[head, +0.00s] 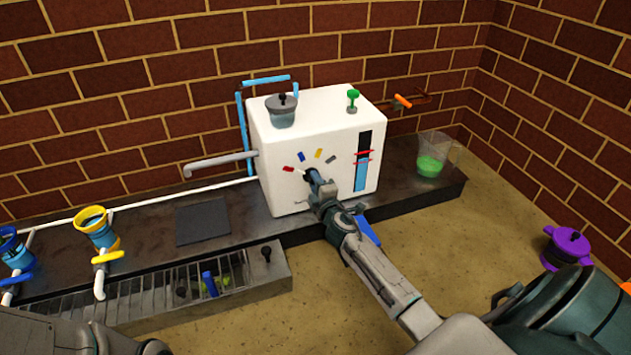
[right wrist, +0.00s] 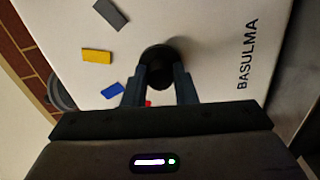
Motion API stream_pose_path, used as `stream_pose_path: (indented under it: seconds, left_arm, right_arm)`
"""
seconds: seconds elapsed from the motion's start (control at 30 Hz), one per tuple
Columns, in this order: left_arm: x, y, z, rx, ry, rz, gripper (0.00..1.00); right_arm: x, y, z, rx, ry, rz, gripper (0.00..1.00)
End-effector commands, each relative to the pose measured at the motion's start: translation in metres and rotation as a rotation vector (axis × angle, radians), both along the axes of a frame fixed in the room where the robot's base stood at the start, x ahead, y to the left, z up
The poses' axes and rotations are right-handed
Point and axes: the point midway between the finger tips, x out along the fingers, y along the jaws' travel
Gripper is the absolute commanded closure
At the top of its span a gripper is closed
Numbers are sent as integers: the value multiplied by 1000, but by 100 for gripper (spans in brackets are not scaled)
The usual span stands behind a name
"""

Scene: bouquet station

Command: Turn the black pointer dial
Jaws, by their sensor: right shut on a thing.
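The black pointer dial (right wrist: 158,68) is on the front face of the white box (head: 283,186), below an arc of red, blue, yellow and grey marks. My right gripper (head: 314,178) reaches the front face and covers most of the dial in the head view. In the right wrist view my right gripper (right wrist: 159,88) is shut on the dial, one finger on each side. The dial's pointer direction is hidden. The yellow mark (right wrist: 98,56), grey mark (right wrist: 111,14) and blue mark (right wrist: 112,90) show clear of the fingers. My left gripper is not in view.
A grey pot (head: 282,115) and a green valve (head: 353,98) are on top of the box. A jug of green liquid (head: 432,158) stands to its right. A grey spout (head: 218,162) sticks out left. A purple pot (head: 567,248) is at far right.

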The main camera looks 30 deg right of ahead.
Motion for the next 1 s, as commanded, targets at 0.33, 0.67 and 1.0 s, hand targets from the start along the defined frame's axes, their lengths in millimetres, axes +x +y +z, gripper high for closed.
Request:
stream_pose_path:
  seconds: [0.33, 0.67, 1.0]
  left_arm:
    - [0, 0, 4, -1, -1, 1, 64]
    - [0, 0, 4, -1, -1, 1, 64]
    - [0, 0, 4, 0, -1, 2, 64]
  right_arm:
    - [0, 0, 0, -102, 25, 1, 98]
    - [0, 0, -1, -114, 28, 1, 98]
    - [0, 0, 0, -113, 27, 0, 53]
